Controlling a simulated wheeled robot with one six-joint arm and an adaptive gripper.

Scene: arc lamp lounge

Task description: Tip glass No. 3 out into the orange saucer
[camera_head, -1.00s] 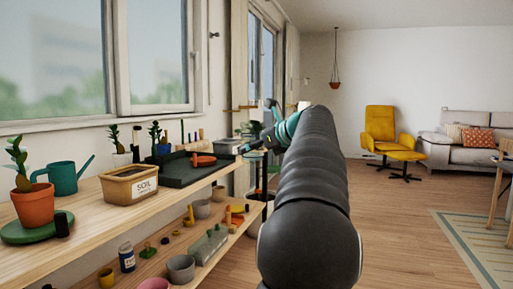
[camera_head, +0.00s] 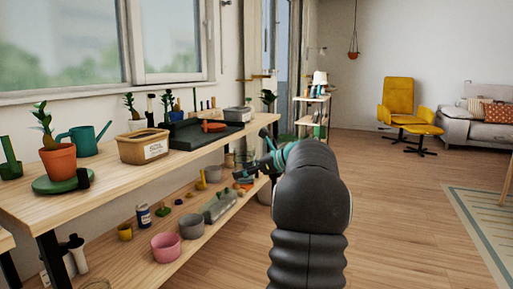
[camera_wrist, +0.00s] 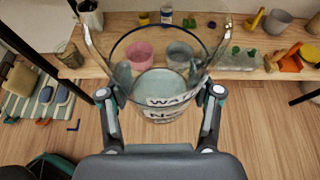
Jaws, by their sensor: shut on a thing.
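My gripper (camera_wrist: 160,92) is shut on a clear glass (camera_wrist: 158,112), one finger on each side. The glass shows a white label reading "WAT" and "No"; the number is not readable. Pale liquid appears to be inside it. In the head view my gripper (camera_head: 262,165) is beside the lower shelf's far end; the glass is hard to make out there. A flat orange thing (camera_head: 213,127) lies on the dark tray of the upper shelf, and another orange thing (camera_wrist: 290,62) is on the lower shelf in the wrist view. I cannot tell which is the saucer.
The wooden bench (camera_head: 105,190) holds a soil box (camera_head: 143,147), a dark tray (camera_head: 195,139) and plants. Its lower shelf (camera_head: 150,262) holds a pink pot (camera_head: 166,248), a grey pot (camera_head: 192,225) and small items. The floor (camera_head: 400,190) to the right is clear.

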